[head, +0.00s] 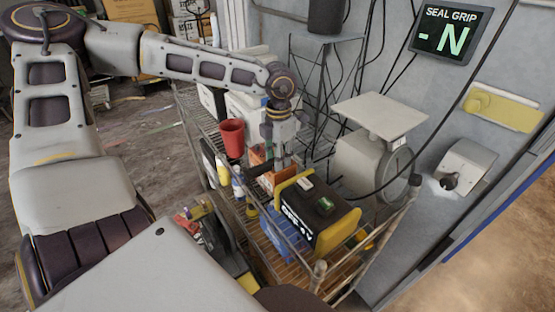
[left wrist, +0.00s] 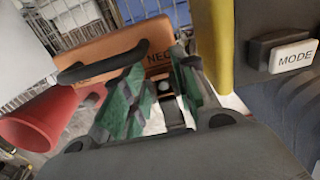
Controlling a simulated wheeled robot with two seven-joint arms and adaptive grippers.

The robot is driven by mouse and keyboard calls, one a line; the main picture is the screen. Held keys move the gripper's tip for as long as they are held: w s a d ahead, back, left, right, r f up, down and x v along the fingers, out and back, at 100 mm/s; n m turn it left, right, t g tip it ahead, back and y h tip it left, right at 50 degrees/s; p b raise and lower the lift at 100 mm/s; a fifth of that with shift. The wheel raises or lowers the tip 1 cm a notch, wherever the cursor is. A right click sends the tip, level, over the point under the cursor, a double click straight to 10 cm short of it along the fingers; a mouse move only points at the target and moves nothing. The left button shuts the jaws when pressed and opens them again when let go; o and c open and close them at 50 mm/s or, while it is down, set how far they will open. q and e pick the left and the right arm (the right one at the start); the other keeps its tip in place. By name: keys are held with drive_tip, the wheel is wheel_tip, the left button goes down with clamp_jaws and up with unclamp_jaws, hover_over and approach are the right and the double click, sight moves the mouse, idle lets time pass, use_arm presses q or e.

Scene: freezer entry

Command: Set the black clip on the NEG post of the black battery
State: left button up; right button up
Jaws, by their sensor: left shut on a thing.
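My left gripper (head: 278,163) reaches down over the cart, at an orange box (head: 258,156). In the left wrist view, its green-padded fingers (left wrist: 163,95) are close together in front of the orange box (left wrist: 127,48), which bears the letters NEG. The fingers are shut on a small dark thing, apparently the black clip, mostly hidden between them. A curved black bar (left wrist: 100,65) shows beside the left finger; I cannot tell whether it belongs to the clip or the box. A black box with yellow ends (head: 325,207) stands just right of the gripper. My right gripper is out of view.
A red cup (head: 232,138) and bottles (head: 223,173) stand left of the gripper. A pale scale (head: 374,155) stands to the right. A yellow wall (left wrist: 212,40) and a MODE button (left wrist: 293,56) are close on the wrist view's right. A wall display (head: 451,36) reads SEAL GRIP -N.

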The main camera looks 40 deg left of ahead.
use_arm(q)
drive_tip(key=shift+r, duration=0.65)
wheel_tip(320, 180, up, 4)
drive_tip(key=shift+w+r, duration=0.1)
drive_tip(key=shift+r, duration=0.05)
wheel_tip(320, 180, up, 3)
drive_tip(key=shift+b, duration=0.35)
drive_tip(key=shift+r, duration=0.55)
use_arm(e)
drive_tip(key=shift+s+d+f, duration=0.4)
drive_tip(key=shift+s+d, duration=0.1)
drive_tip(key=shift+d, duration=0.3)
use_arm(q)
drive_tip(key=shift+r, duration=0.1)
